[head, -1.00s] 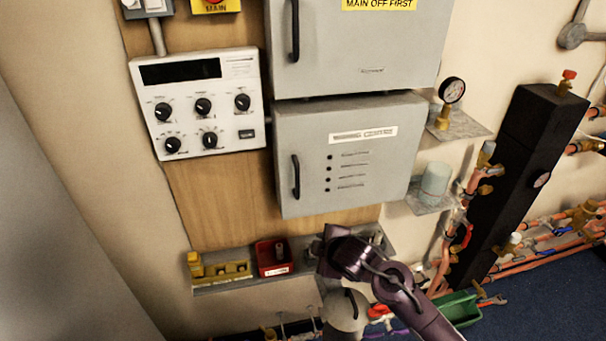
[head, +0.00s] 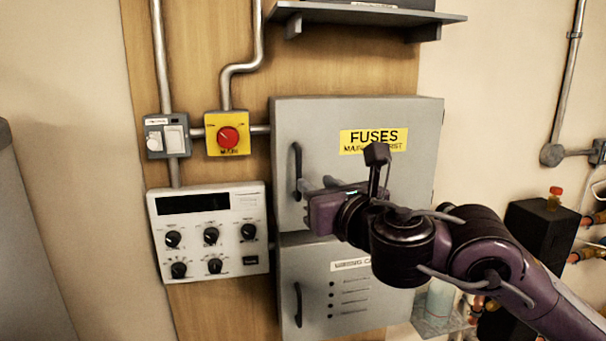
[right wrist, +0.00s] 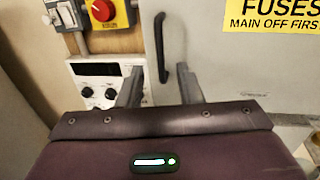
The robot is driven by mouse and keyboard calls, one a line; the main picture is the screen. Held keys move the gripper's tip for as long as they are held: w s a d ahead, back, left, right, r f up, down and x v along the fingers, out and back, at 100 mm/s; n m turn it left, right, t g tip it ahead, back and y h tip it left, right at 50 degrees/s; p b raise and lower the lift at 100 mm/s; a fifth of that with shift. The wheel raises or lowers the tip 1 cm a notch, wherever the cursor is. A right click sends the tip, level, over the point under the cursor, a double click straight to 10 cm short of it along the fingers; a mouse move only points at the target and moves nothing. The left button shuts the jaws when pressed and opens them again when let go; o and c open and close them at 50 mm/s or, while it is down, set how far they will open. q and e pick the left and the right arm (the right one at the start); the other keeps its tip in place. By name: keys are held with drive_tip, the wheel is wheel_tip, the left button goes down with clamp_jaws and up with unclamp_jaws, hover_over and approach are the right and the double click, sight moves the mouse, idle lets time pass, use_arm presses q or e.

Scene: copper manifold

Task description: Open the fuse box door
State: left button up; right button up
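The fuse box (head: 330,118) is a grey cabinet on the wooden board with a yellow "FUSES" label (head: 373,141). Its door looks shut. A black vertical bar handle (head: 296,172) is on the door's left side; it also shows in the right wrist view (right wrist: 161,48). My right gripper (head: 317,184) is just right of the handle in the head view, in front of the door. In the right wrist view its two fingers (right wrist: 159,86) are apart with nothing between them, and the handle is beyond them. My left gripper is not in view.
A second grey cabinet (head: 350,314) with its own black handle (head: 298,304) is directly below. A dial panel (head: 208,232) and a yellow box with a red switch (head: 227,134) are on the left. A shelf (head: 365,14) is above.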

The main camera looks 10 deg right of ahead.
sight(300, 173)
drive_tip(key=w, duration=0.2)
drive_tip(key=w+a, duration=0.1)
drive_tip(key=w, duration=0.1)
drive_tip(key=w+p, duration=0.1)
drive_tip(key=w, duration=0.2)
drive_tip(key=shift+a, duration=0.15)
clamp_jaws()
drive_tip(key=shift+f, duration=0.1)
